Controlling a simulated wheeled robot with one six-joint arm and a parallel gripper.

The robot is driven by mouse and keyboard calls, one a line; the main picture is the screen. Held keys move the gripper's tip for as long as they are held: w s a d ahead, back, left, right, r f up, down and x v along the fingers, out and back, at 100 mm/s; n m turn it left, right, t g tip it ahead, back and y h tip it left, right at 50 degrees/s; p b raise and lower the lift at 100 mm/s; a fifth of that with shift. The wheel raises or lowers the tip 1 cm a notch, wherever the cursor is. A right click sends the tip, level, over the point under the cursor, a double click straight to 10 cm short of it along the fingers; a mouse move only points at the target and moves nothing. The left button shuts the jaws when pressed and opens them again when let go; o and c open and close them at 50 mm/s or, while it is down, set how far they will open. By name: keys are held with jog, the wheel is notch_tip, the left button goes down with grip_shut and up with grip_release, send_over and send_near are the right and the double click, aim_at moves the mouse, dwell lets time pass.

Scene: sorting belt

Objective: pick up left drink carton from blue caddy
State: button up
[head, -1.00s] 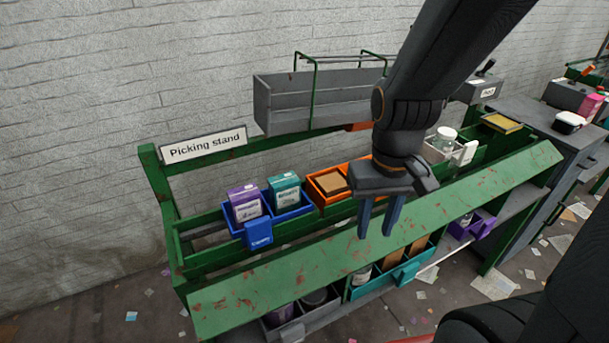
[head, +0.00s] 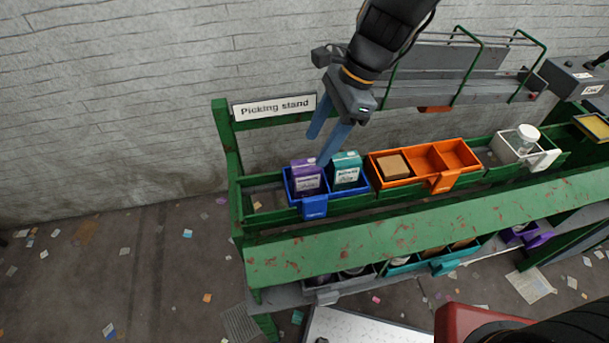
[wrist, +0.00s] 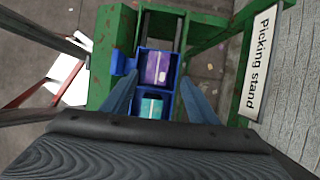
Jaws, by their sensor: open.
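The blue caddy (head: 315,208) sits on the upper shelf of the green stand. It holds two upright drink cartons side by side: a purple one (head: 307,179) on the left and a teal one (head: 346,172) on the right. My gripper (head: 318,149) is open and empty above the caddy, its blue fingers pointing down. In the wrist view the purple carton (wrist: 157,68) and the teal carton (wrist: 151,106) lie between the lines of the two fingers (wrist: 155,88), in the caddy (wrist: 126,62). The fingers appear apart from both cartons.
An orange caddy (head: 445,182) with a brown box (head: 393,166) stands right of the blue caddy. A white caddy (head: 543,160) with a jar (head: 524,137) is further right. A grey rack (head: 422,88) hangs behind. The Picking stand sign (head: 275,107) is at the back left.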

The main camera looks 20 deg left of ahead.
aim_at(307, 165)
jog(key=shift+s+a+f, duration=0.2)
jog(key=shift+a+f, duration=0.1)
jog(key=shift+a, duration=0.1)
jog(key=shift+x, duration=0.85)
jog(key=shift+d+p+x, duration=0.15)
jog(key=shift+p+x, duration=0.25)
jog(key=shift+x, duration=0.95)
jog(key=shift+d+p+x, duration=0.15)
jog(key=shift+p+x, duration=0.2)
jog(key=shift+x, duration=1)
jog(key=shift+s, duration=0.15)
jog(key=shift+c, duration=0.2)
grip_shut()
